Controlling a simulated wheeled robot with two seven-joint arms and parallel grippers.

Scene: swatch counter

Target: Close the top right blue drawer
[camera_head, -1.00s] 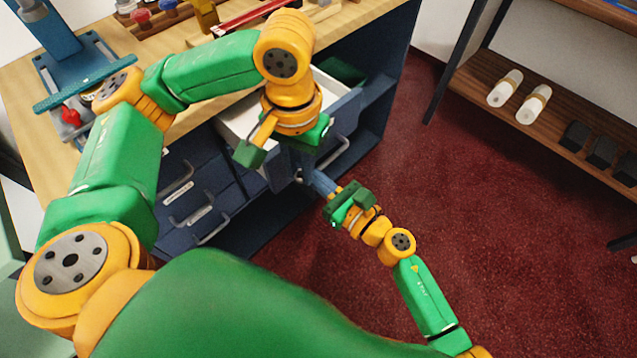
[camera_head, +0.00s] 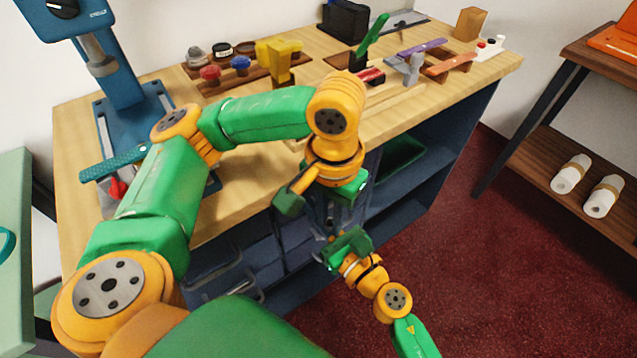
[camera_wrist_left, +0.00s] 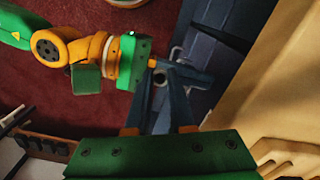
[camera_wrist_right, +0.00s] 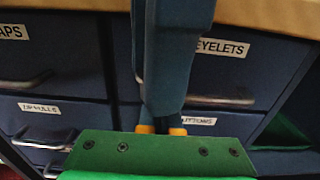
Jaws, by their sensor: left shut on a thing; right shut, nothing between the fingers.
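The top right blue drawer, labelled EYELETS (camera_wrist_right: 262,62), shows in the right wrist view under the wooden counter edge. Its front looks flush or nearly flush with its neighbours; no white inside shows. My left gripper (camera_head: 326,212) is in front of it, shut, apparently on the drawer's metal handle (camera_wrist_right: 235,101). Its fingers hide part of the handle, so the exact contact is unclear. In the left wrist view its fingers (camera_wrist_left: 165,85) reach to the blue front. My right gripper (camera_head: 329,245) is shut and empty, low in front of the drawers, close beside the left fingers.
Other drawers lie left and below, including ZIP PULLS (camera_wrist_right: 38,108). An open shelf bay with a green bin (camera_head: 400,160) is to the right. The counter top (camera_head: 235,190) holds a blue press (camera_head: 125,65) and small tools. A shelf with white rolls (camera_head: 570,174) stands right.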

